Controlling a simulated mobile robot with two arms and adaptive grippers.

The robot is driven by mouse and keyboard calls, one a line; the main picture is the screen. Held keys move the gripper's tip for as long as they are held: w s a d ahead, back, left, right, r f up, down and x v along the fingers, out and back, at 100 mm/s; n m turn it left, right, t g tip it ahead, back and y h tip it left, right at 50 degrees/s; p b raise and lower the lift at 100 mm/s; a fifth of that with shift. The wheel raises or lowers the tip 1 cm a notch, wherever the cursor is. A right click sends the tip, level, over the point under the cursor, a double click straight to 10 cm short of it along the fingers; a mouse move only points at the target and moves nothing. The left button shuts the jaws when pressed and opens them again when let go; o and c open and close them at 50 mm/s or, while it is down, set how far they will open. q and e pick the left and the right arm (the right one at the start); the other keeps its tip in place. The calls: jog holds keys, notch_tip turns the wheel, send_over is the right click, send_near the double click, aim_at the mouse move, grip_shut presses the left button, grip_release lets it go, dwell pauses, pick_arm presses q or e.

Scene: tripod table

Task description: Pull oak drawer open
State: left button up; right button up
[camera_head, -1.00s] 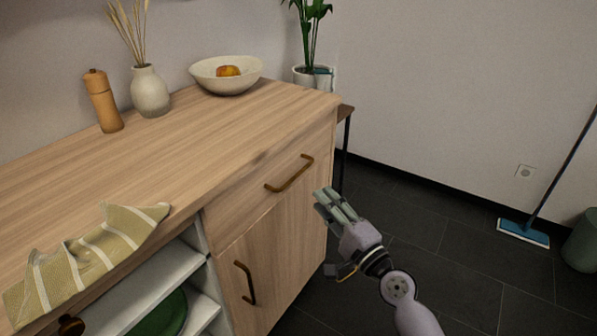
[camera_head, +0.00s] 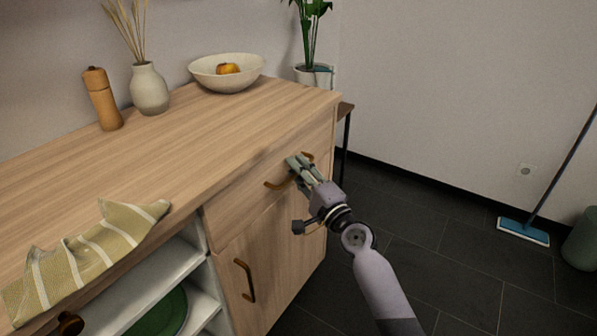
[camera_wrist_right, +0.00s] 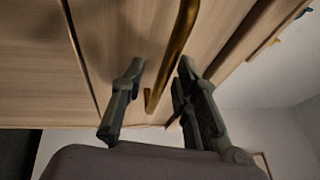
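The oak drawer (camera_head: 248,207) is the top front of the wooden cabinet, and it looks closed. Its bronze bar handle (camera_head: 275,185) is partly hidden behind my right gripper (camera_head: 299,166) in the head view. In the right wrist view the handle (camera_wrist_right: 178,48) runs between the two spread fingers of my right gripper (camera_wrist_right: 155,98). The gripper is open around the handle, with gaps seen on both sides; whether a finger touches the handle I cannot tell. My left gripper is not in view.
A lower door with its own handle (camera_head: 245,280) sits below the drawer. A striped cloth (camera_head: 85,255) lies on the worktop's front edge. A bowl (camera_head: 226,74), vase (camera_head: 149,90) and pepper mill (camera_head: 102,99) stand behind. The floor to the right is clear up to a mop (camera_head: 523,231).

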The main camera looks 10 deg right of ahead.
grip_shut()
dwell(0.7)
